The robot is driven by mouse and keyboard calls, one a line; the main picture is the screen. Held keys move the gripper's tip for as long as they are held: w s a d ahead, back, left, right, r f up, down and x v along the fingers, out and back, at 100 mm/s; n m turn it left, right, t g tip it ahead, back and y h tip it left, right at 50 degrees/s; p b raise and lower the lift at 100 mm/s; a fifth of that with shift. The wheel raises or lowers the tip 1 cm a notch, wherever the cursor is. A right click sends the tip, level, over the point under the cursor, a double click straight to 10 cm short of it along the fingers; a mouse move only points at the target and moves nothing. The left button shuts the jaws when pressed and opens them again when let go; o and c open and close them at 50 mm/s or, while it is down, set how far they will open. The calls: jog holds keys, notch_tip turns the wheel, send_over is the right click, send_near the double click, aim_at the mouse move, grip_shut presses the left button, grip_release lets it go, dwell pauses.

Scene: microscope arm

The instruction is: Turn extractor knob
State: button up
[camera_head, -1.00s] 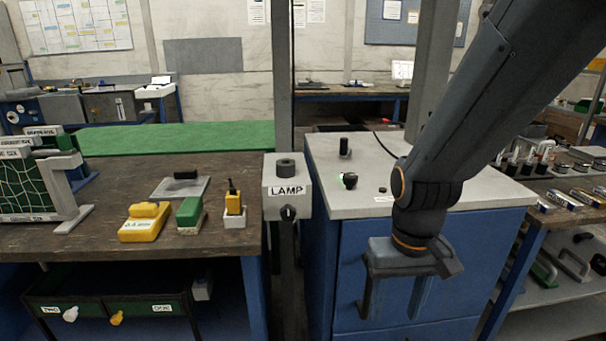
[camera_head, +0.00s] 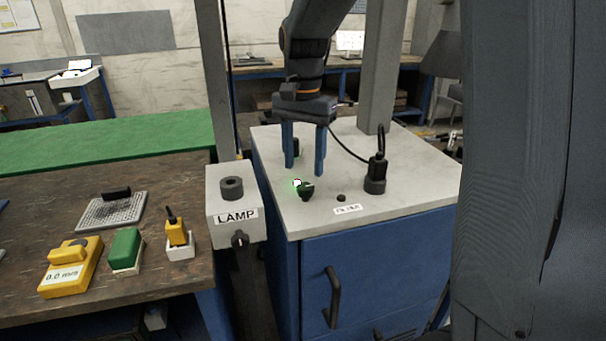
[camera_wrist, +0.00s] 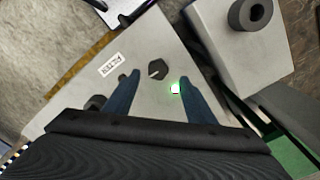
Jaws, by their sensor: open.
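A small black knob (camera_head: 306,191) stands on the grey top of a blue cabinet, near its front left corner, beside a glowing green light (camera_head: 297,183). A white label (camera_head: 347,209), too small to read, lies to its right. My gripper (camera_head: 304,171) is open and empty, fingers pointing down, just above and apart from the knob in the head view. In the wrist view, the knob (camera_wrist: 158,69) with a pale pointer line appears between the fingertips (camera_wrist: 160,77), with the green light (camera_wrist: 176,89) by the right finger.
A LAMP box (camera_head: 234,214) with its own dark knob stands close left of the cabinet. A black plug with a cable (camera_head: 376,174) rises from the cabinet top at right. A grey post (camera_head: 381,70) stands behind. The workbench (camera_head: 170,240) holds yellow and green devices.

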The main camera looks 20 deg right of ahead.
aim_at(305, 186)
jog(key=f, duration=0.5)
jog(key=shift+d+f+p, duration=0.25)
jog(key=shift+f+p, duration=0.1)
jog(key=shift+p, duration=0.05)
jog(key=shift+c, duration=0.4)
jog(key=c, duration=1)
jog(key=shift+o, duration=0.2)
